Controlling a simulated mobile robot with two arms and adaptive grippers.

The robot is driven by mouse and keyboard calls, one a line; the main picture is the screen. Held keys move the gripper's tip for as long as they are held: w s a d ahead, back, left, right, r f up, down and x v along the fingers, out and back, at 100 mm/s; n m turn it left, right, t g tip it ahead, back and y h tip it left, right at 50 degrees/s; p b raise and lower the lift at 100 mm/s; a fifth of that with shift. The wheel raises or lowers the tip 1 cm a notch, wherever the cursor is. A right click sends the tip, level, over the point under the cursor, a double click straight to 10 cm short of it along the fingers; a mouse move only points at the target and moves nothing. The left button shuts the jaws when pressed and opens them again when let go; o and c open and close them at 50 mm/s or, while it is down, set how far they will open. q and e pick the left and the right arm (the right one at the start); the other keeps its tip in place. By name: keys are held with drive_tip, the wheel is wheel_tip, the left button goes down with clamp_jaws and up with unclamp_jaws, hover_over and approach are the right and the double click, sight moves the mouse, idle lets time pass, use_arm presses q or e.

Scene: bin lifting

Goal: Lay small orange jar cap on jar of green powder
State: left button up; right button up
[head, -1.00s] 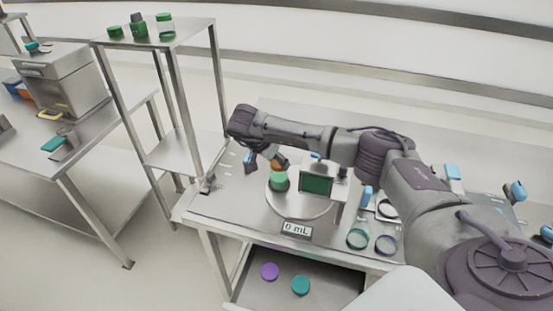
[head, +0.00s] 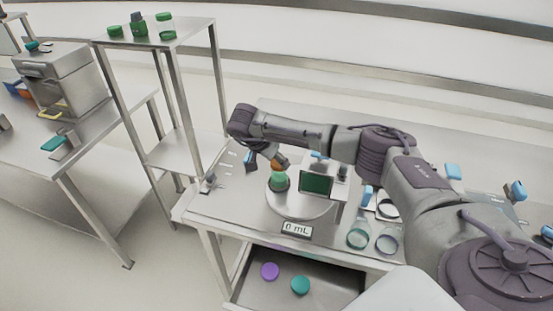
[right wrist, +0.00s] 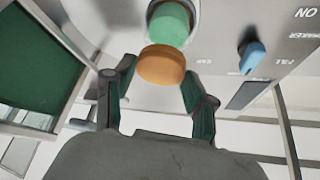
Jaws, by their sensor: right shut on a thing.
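The small orange jar cap (right wrist: 161,66) is between the fingers of my right gripper (right wrist: 158,82), which is shut on it. The cap also shows in the head view (head: 275,165), just behind and above the jar of green powder (head: 279,182). The jar stands upright on the round plate of the weighing device. In the right wrist view the jar (right wrist: 169,24) is right beside the cap, and their edges overlap in the picture. I cannot tell whether they touch. My left gripper is not in view.
A device with a dark green screen (head: 317,184) stands just right of the jar. A "0 mL" display (head: 297,230) is at the table's front. Glass dishes (head: 358,238) lie to the right. A shelf (head: 185,32) with green jars stands at the left.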

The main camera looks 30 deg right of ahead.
drive_tip(key=shift+f+b, duration=0.85)
drive_tip(key=shift+f, duration=0.15)
idle(1.0)
drive_tip(key=o, duration=1.4)
drive_tip(key=shift+c, duration=0.2)
drive_tip(key=shift+r+p, duration=2.7)
drive_tip(key=shift+r, duration=1.35)
drive_tip(key=shift+a+f, duration=0.1)
